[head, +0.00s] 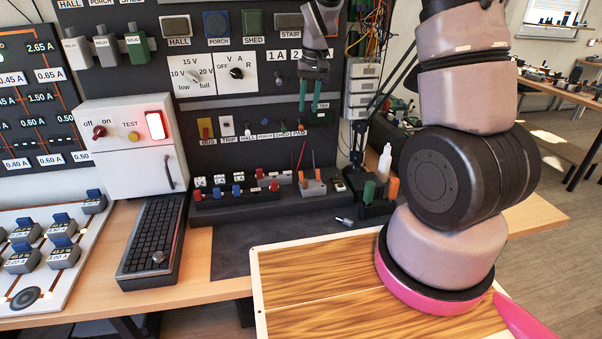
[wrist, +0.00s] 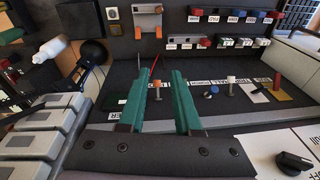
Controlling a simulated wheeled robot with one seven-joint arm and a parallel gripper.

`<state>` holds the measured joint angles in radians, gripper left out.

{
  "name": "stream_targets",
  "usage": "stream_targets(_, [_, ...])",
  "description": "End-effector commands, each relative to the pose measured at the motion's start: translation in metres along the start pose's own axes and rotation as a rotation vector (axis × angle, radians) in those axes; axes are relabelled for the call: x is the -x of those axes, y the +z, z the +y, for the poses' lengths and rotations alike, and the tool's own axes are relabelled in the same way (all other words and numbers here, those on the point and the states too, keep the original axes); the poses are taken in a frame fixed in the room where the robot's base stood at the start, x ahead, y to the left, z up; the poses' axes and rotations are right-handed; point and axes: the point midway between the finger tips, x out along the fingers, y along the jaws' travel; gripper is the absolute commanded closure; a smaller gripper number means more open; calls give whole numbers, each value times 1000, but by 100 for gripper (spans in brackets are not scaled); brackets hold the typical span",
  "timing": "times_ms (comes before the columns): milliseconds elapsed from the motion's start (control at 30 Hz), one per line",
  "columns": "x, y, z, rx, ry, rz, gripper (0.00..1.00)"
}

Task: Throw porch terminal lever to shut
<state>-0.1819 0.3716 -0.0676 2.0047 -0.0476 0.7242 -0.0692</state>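My gripper (head: 312,100) hangs at the right of the dark wall panel, its two green fingers pointing down. In the wrist view the fingers (wrist: 168,98) are apart with nothing gripped; an orange-topped piece (wrist: 157,86) shows between them, farther off. A small blue piece (head: 265,124) sits above the PORCH label (head: 266,136) in the panel's lower label row, left of my gripper. It also shows in the wrist view (wrist: 211,91), right of the fingers and apart from them. Whether this is the porch terminal lever, and its position, I cannot tell.
A rail of red and blue levers (head: 238,192) lies below the label row; its tags are too small to read. A rotary switch (head: 237,73) is left of my gripper. A grey module stack (head: 360,88) and wires stand close right. A wooden board (head: 300,285) lies in front.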

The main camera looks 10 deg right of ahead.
Motion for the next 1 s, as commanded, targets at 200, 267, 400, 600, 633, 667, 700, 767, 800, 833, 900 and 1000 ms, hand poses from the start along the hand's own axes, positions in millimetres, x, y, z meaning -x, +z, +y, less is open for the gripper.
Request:
stream_targets(200, [-105,-11,-6,70,58,-98,68])
stream_targets(267, [-123,-12,-7,84,67,-112,68])
stream_targets(400, [-147,-11,-7,102,80,-131,68])
stream_targets(600, [-166,-8,-6,105,83,-138,68])
stream_targets(633, [-171,-7,-5,105,83,-139,68])
stream_targets(667, [-176,-7,-5,105,83,-138,68])
stream_targets(700, [-183,-5,-4,105,83,-139,68])
stream_targets(767, [-195,-4,-3,106,83,-139,68])
stream_targets(800, [-203,-3,-2,106,83,-140,68])
stream_targets(833, [-209,-2,-2,105,82,-139,68])
stream_targets(900, [-222,0,-1,106,82,-139,68])
stream_targets(1000, [-237,1,1,106,82,-138,68])
